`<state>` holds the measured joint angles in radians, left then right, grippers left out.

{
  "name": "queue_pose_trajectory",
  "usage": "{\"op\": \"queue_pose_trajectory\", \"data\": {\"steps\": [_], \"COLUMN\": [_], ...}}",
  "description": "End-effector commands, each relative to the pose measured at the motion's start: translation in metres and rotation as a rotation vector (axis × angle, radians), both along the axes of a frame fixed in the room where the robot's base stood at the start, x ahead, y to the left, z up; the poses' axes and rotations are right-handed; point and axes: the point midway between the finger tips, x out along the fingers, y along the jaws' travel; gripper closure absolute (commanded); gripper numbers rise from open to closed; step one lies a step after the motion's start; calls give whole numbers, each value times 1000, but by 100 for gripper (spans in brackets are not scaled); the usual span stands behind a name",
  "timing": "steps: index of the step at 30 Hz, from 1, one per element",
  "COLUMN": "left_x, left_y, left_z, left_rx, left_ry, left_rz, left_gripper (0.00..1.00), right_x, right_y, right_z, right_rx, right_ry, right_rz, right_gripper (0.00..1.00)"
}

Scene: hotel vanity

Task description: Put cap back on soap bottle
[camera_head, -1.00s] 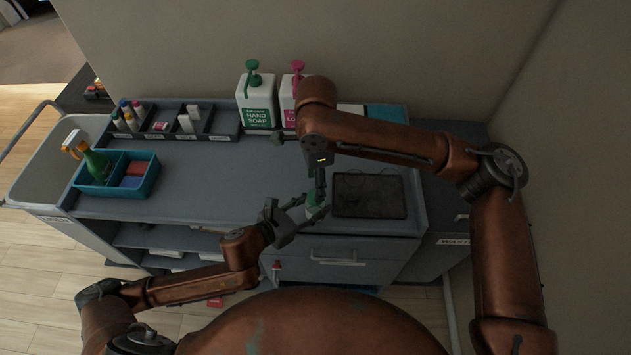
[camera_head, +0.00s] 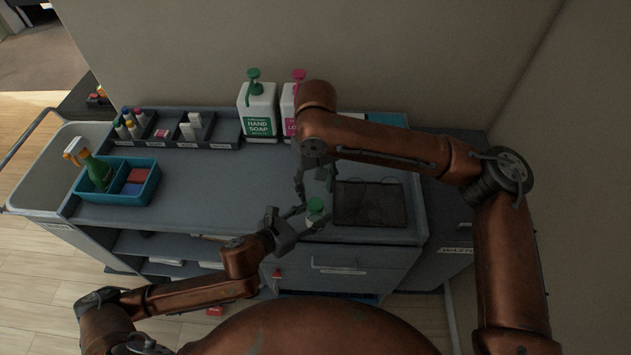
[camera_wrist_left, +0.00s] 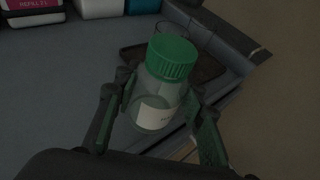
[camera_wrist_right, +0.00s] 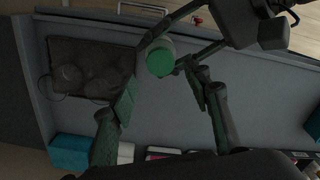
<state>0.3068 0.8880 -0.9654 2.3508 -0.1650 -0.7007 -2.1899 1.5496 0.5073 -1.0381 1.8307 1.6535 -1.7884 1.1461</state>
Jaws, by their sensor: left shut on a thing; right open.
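A small clear soap bottle (camera_wrist_left: 158,103) with a white label stands between the fingers of my left gripper (camera_wrist_left: 150,118), which is shut on it. A green ribbed cap (camera_wrist_left: 172,58) sits on top of the bottle in the left wrist view. The cap shows from above in the right wrist view (camera_wrist_right: 160,57) and in the head view (camera_head: 316,205). My right gripper (camera_wrist_right: 162,98) is open and empty, its fingers apart above and beside the cap, not touching it. Whether the cap is fully tightened cannot be told.
A dark tray (camera_head: 371,204) with clear glasses lies right of the bottle. Hand soap (camera_head: 258,112) and a pink-pump bottle (camera_head: 290,108) stand at the back. A blue caddy (camera_head: 140,190) with a spray bottle is at left. The cart's middle is clear.

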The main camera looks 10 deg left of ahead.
Motion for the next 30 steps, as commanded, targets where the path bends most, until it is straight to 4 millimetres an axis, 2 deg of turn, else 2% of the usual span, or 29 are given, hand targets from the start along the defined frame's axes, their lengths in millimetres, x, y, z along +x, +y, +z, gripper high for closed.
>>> {"op": "queue_pose_trajectory", "data": {"steps": [30], "left_x": [0], "left_y": [0], "left_z": [0], "left_rx": [-1], "left_ry": [-1], "left_rz": [0], "left_gripper": [100], "right_x": [0], "right_y": [1], "right_z": [14], "right_rx": [3], "right_ry": [2], "right_rz": [2103], "right_gripper": [55]}}
